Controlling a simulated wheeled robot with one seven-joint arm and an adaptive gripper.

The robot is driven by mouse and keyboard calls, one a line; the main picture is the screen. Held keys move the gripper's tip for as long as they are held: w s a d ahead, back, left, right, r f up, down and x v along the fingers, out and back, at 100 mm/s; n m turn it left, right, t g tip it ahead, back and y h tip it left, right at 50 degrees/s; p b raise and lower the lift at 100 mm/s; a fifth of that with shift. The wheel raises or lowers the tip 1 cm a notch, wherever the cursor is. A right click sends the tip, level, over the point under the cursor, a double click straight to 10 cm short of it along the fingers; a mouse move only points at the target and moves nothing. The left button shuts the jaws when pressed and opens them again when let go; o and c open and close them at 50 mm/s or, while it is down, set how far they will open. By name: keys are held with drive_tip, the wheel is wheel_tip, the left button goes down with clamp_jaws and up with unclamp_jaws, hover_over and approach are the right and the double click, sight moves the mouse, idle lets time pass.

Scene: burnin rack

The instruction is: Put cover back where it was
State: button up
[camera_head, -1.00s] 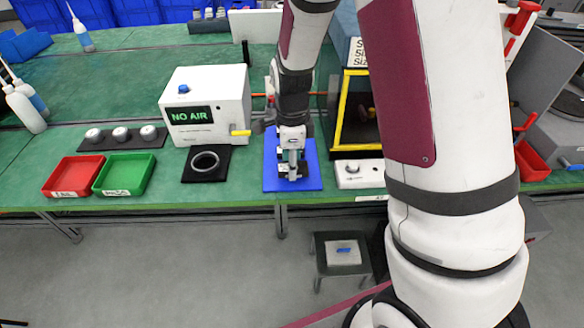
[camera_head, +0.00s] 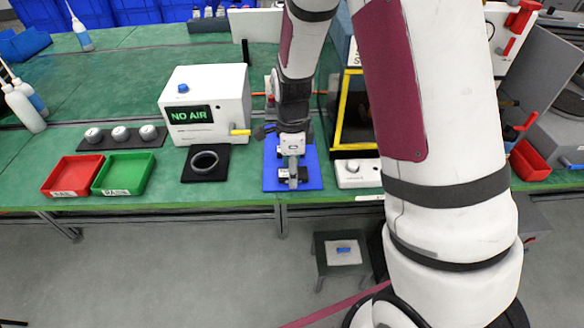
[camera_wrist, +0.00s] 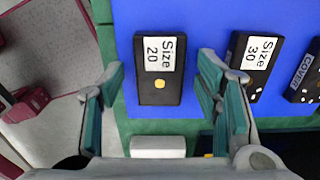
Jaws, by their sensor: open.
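A black block labelled COVER (camera_wrist: 304,78) shows at the right edge of the wrist view, partly cut off, on a blue mat (camera_wrist: 208,20). Beside it on the mat lie black blocks labelled Size 30 (camera_wrist: 255,62) and Size 20 (camera_wrist: 158,68). My gripper (camera_wrist: 160,80) is open and empty, with its fingers on either side of the Size 20 block in the picture. I cannot tell its height above the block. In the head view my gripper (camera_head: 292,184) is over the blue mat (camera_head: 314,172) and hides part of it.
A white NO AIR box (camera_head: 205,105) and a black pad with a grey ring (camera_head: 205,161) stand left of the mat. A yellow-framed box (camera_head: 352,120) and a white knob unit (camera_head: 356,173) stand right. Red (camera_head: 71,176) and green (camera_head: 124,174) trays lie farther left.

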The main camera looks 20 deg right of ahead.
drive_tip(key=s+r+n, duration=0.2)
drive_tip(key=s+r, duration=0.1)
drive_tip(key=r, duration=0.6)
drive_tip(key=s+r+n, duration=0.2)
drive_tip(key=r+n, duration=0.1)
drive_tip(key=r, duration=0.7)
drive_tip(key=s+r+n+t, duration=0.1)
drive_tip(key=s+r+n, duration=0.2)
drive_tip(key=s+n, duration=0.5)
drive_tip(key=s+r+n+t, duration=0.2)
drive_tip(key=s+n, duration=0.6)
drive_tip(key=s, duration=0.4)
drive_tip(key=shift+d+r+n+t+p, duration=0.15)
drive_tip(key=shift+r+n+t+p, duration=0.25)
drive_tip(key=shift+r, duration=0.45)
drive_tip(key=shift+s, duration=0.1)
drive_tip(key=shift+s+r+p, duration=0.1)
drive_tip(key=shift+r+p, duration=1.3)
drive_tip(key=shift+r, duration=0.3)
